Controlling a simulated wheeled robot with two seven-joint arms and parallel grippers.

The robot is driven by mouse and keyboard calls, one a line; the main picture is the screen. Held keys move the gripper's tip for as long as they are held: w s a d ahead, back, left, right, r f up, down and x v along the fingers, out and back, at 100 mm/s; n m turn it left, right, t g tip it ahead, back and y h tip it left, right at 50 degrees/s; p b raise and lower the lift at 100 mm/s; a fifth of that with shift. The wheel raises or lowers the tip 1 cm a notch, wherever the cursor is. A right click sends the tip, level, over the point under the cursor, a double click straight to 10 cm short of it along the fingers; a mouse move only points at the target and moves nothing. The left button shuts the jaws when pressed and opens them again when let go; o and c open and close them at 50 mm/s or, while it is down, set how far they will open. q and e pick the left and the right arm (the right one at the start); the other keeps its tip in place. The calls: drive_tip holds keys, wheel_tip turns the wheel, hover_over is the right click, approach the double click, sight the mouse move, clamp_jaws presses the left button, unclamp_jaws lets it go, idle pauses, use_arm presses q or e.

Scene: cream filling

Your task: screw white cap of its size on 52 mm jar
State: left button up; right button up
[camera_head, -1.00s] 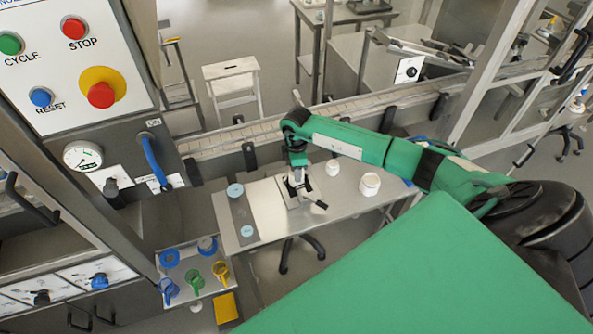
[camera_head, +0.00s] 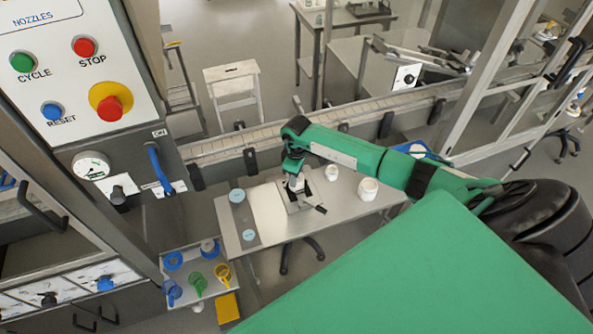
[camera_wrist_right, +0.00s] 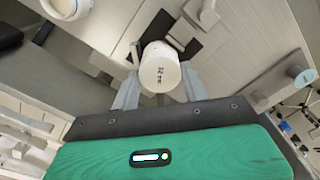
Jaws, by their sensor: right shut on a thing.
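My right gripper (camera_head: 296,186) is over a dark-and-metal fixture (camera_head: 311,191) on the metal table. In the right wrist view the gripper (camera_wrist_right: 160,88) is shut on a white round piece marked 52 mm (camera_wrist_right: 160,70), which sits between its two fingers. I cannot tell clearly whether the piece is the cap alone or the cap on a jar, because it hides what is under it. Two white jars, a near one (camera_head: 368,189) and a far one (camera_head: 332,172), stand on the table right of the gripper. My left gripper is out of view.
A grey strip with light-blue round pieces (camera_head: 249,235) lies at the table's left (camera_head: 275,232). A small tray (camera_head: 187,262) holds blue, green and yellow parts. A conveyor (camera_head: 225,146) runs behind the table; a control panel (camera_head: 75,75) stands at left.

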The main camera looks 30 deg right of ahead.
drive_tip(key=o, duration=0.8)
drive_tip(key=n+b, duration=0.1)
drive_tip(key=n, duration=0.3)
drive_tip(key=shift+f+b, duration=0.1)
drive_tip(key=shift+b, duration=0.2)
drive_tip(key=shift+n, duration=0.9)
